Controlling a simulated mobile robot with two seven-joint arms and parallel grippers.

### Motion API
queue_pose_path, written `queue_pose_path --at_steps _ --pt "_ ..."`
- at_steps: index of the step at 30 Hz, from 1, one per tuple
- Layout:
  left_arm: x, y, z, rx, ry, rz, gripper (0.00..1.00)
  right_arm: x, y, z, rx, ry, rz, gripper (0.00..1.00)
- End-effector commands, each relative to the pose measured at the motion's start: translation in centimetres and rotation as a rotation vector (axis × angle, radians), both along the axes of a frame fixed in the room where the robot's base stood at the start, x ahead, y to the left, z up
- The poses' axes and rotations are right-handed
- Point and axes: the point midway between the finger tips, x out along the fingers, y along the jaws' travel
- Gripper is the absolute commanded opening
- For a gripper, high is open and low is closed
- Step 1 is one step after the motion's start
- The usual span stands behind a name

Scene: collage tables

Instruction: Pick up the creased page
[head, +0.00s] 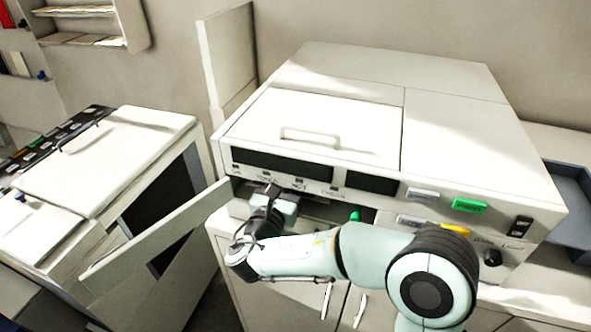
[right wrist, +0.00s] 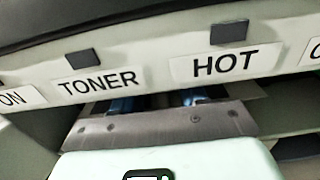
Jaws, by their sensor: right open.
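I cannot make out the creased page in either view. My right arm comes in from the lower right, and its gripper (head: 272,196) is at the front opening of the white copier (head: 455,135), under the label strip. In the right wrist view the two blue fingers of my right gripper (right wrist: 156,101) stand apart, reaching into the dark slot below the TONER (right wrist: 98,82) and HOT (right wrist: 225,65) labels. Their tips are mostly hidden by the wrist housing and the panel edge. My left gripper is not in view.
A flap door (head: 150,235) hangs open at the copier's left. A green knob (head: 355,216) shows inside the opening. A second machine (head: 130,155) stands at the left, and a blue-grey tray (head: 572,195) at the right edge. The copier's top is clear.

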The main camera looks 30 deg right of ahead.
Motion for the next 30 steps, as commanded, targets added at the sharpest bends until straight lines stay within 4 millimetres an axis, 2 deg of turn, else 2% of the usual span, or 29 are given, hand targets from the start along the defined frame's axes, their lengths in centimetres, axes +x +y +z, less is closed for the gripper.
queue_pose_path --at_steps 7,8,9,11,12,30 --pt "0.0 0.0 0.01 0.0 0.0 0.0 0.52 0.15 -0.22 -0.08 -0.001 0.001 0.0 0.43" --pt "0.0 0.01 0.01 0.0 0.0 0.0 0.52 0.15 -0.22 -0.08 -0.001 0.001 0.0 0.36" --pt "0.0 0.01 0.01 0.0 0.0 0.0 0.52 0.15 -0.22 -0.08 -0.001 0.001 0.0 0.23" --pt "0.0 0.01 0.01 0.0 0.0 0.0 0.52 0.14 -0.21 -0.07 -0.001 0.001 0.0 0.04" --pt "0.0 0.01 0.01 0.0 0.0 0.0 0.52 0.14 -0.21 -0.07 -0.001 0.001 0.0 0.0" --pt "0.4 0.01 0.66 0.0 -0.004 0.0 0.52 0.46 -0.23 0.63 0.0 0.0 -0.003 0.0"
